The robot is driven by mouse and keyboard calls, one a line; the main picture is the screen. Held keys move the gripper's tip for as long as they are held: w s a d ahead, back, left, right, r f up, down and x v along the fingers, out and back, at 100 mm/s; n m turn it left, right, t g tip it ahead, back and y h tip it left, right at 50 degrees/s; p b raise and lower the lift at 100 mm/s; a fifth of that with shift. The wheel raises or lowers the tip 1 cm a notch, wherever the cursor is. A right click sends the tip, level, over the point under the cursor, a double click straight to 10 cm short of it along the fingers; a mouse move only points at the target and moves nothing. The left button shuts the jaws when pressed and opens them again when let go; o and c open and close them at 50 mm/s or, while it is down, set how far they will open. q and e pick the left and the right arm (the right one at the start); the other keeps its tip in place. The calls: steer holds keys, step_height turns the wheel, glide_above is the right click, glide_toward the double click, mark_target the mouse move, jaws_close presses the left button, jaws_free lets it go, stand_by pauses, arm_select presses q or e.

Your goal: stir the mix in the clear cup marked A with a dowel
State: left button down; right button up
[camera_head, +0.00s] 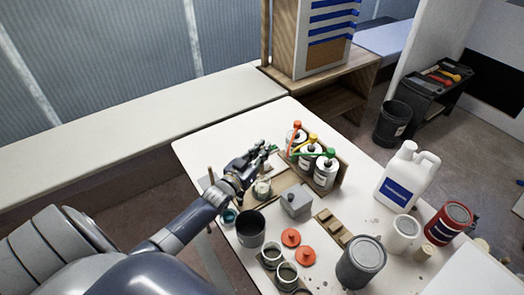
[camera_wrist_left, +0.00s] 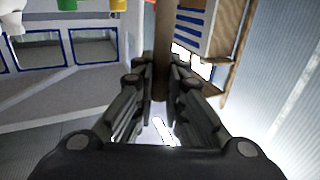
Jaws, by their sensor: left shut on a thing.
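My left gripper (camera_head: 268,150) reaches over the far left part of the white table. In the left wrist view, the gripper (camera_wrist_left: 160,88) is shut on a brown dowel (camera_wrist_left: 162,45), which stands between its fingers. The gripper mostly hides the dowel in the head view. A small clear cup (camera_head: 263,189) with pale contents stands on the table just below the gripper. I cannot read a mark on it, nor tell whether the dowel's end is inside it. My right gripper is not in view.
Bottles with red, yellow and green tops (camera_head: 311,157) stand in a wooden rack beyond the gripper. A white jug (camera_head: 402,185) and cans (camera_head: 360,264) occupy the right side.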

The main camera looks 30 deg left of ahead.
mark_target(262, 147)
arm_select(q)
step_height(262, 147, up, 4)
steer(key=p, duration=0.4)
steer(key=shift+r, duration=0.1)
steer(key=shift+d, duration=0.1)
stand_by(0.4)
